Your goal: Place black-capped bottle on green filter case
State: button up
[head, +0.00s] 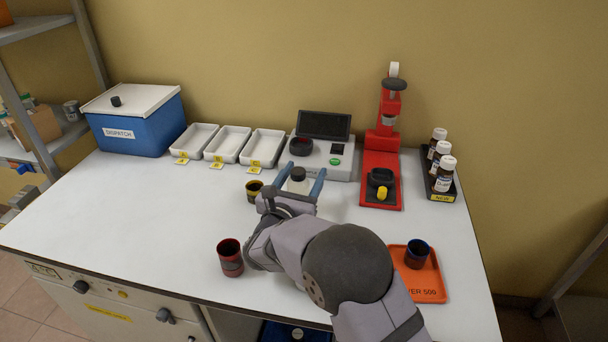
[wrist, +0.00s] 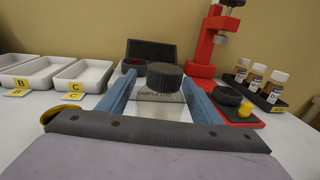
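The black-capped bottle (head: 298,186) stands upright in front of the grey analyser, with a pale label. In the wrist view its black cap (wrist: 165,76) and label show ahead, between the blue fingers. My gripper (head: 303,177) is open, with one finger on each side of the bottle; small gaps seem to show beside it in the head view. The bottle's base is hidden.
The grey analyser (head: 322,160) and red press (head: 381,158) stand behind. White trays (head: 228,145) and the blue dispatch box (head: 140,125) are left. Yellow (head: 254,190) and red (head: 230,258) cups are near my arm. An orange tray (head: 432,284) and bottle rack (head: 441,194) are right.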

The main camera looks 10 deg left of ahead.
aim_at(295, 190)
jog(key=shift+r+p, duration=0.2)
jog(key=shift+p, duration=0.1)
jog(key=s, duration=0.2)
jog(key=s+b, duration=0.1)
jog(key=s, duration=0.2)
jog(key=s+a+b, duration=0.1)
jog(key=s, duration=0.1)
jog(key=shift+s, duration=0.25)
